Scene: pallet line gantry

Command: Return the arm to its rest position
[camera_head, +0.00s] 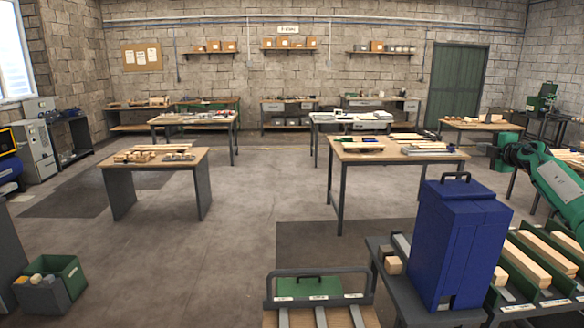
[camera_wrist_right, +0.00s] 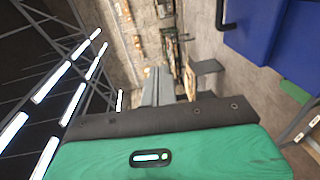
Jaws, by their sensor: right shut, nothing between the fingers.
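My right arm (camera_head: 553,182), green with dark joints, comes in from the right edge of the head view. It is raised above the bench with the wooden bars. In the wrist view the green and black gripper body fills the bottom, and the grey fingers of my right gripper (camera_wrist_right: 158,84) are together with nothing between them. The fingers point out into the room and touch nothing. My left arm and gripper are not in view.
A tall blue box (camera_head: 460,245) with a black handle stands close to my right arm; it shows in the wrist view (camera_wrist_right: 270,30). Wooden bars (camera_head: 520,262) lie in a rack beside it. A worktable (camera_head: 340,205) stands beyond. The floor (camera_head: 250,220) at middle left is clear.

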